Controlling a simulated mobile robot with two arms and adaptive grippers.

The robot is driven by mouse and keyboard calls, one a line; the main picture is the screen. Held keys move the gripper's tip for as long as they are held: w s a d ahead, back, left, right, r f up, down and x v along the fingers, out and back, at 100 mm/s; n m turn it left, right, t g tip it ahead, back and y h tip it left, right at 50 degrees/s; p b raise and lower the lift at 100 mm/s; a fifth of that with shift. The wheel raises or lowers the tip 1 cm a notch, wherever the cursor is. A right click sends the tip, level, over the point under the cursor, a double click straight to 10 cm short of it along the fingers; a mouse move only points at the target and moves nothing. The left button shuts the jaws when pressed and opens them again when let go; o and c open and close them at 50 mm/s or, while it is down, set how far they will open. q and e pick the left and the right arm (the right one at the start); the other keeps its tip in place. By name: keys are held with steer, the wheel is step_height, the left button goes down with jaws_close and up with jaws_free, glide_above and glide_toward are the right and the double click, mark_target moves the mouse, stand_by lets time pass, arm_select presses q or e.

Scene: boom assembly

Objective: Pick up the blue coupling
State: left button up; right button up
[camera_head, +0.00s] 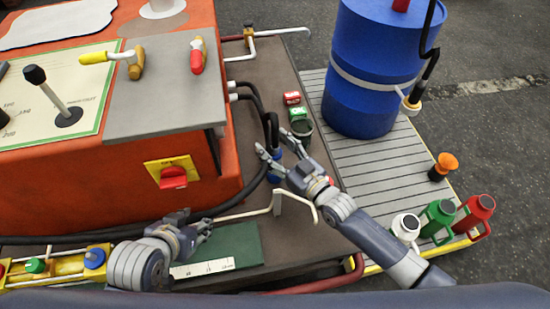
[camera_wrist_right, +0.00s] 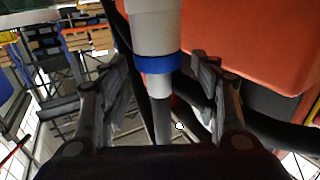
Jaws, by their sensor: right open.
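The blue coupling (camera_head: 275,167) is at the ends of black hoses beside the orange machine, partly hidden by my right gripper. In the right wrist view a blue ring (camera_wrist_right: 157,64) on a pale grey cylinder shows between the fingers, with visible gaps on both sides. My right gripper (camera_head: 272,141) is open, its fingers on either side of the coupling and hoses. It also shows in the right wrist view (camera_wrist_right: 160,100). My left gripper (camera_head: 200,220) is low by the green board, fingers apart and nothing seen between them.
The orange machine (camera_head: 100,190) stands close left of the right gripper. A bent white pipe (camera_head: 300,198) is just below that gripper. Small red (camera_head: 291,98) and green (camera_head: 298,113) parts lie above it. A blue barrel (camera_head: 365,85) and several bottles stand at right.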

jaws_close()
steer(key=shift+r, duration=0.2)
stand_by(0.4)
